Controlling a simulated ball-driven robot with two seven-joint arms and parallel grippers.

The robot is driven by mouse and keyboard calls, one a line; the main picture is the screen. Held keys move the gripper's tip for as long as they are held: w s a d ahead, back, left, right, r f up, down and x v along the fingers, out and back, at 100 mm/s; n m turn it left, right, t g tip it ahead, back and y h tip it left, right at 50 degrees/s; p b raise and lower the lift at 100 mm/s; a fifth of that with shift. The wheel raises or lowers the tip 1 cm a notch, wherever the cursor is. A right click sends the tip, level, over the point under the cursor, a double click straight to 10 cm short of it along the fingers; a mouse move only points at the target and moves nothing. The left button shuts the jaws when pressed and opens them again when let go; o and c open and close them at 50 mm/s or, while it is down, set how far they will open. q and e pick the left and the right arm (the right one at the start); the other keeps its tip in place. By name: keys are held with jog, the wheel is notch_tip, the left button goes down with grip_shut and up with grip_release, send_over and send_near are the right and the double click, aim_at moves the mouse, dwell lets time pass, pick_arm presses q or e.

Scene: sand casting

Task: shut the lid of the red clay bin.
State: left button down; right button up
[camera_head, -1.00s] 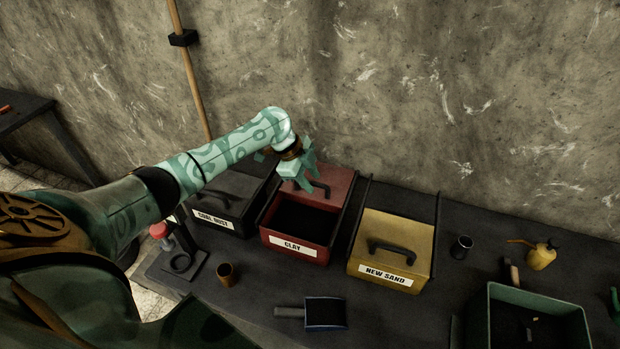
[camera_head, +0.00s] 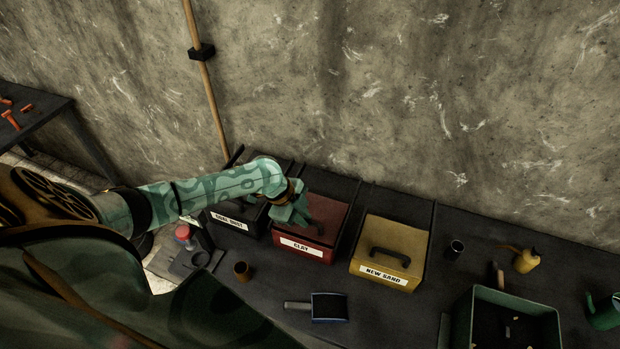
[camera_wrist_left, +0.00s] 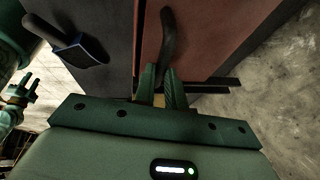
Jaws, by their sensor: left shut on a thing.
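The red clay bin (camera_head: 303,249), labelled CLAY, stands on the dark bench between the black and yellow bins. Its red lid (camera_head: 328,213) lies down over the top and hides the inside. I see no gap at its front edge, though my arm covers part of it. My left gripper (camera_head: 290,212) is at the lid's dark curved handle (camera_wrist_left: 168,38) and is shut on it. In the left wrist view the fingers (camera_wrist_left: 161,86) meet the near end of the handle. A small teal claw (camera_wrist_left: 20,92) at that view's left edge looks like my right gripper; its jaws are unclear.
The black coal dust bin (camera_head: 236,225) is close on the left, under my arm. The yellow new sand bin (camera_head: 398,236) is on the right.

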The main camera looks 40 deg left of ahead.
pick_arm(q)
jog(key=shift+s+d+r, duration=0.1)
jog(key=shift+s+r, duration=0.1)
jog(key=shift+s, duration=0.35)
jog(key=shift+s+d+f, duration=0.1)
jog(key=shift+f, duration=0.2)
pick_arm(e)
jog(key=shift+w+r, duration=0.15)
jog(key=shift+r, duration=0.35)
pick_arm(q)
jog(key=c, duration=1.6)
grip_release()
jog(key=shift+s, duration=0.1)
jog(key=shift+o, duration=0.7)
jog(key=shift+s+r, duration=0.1)
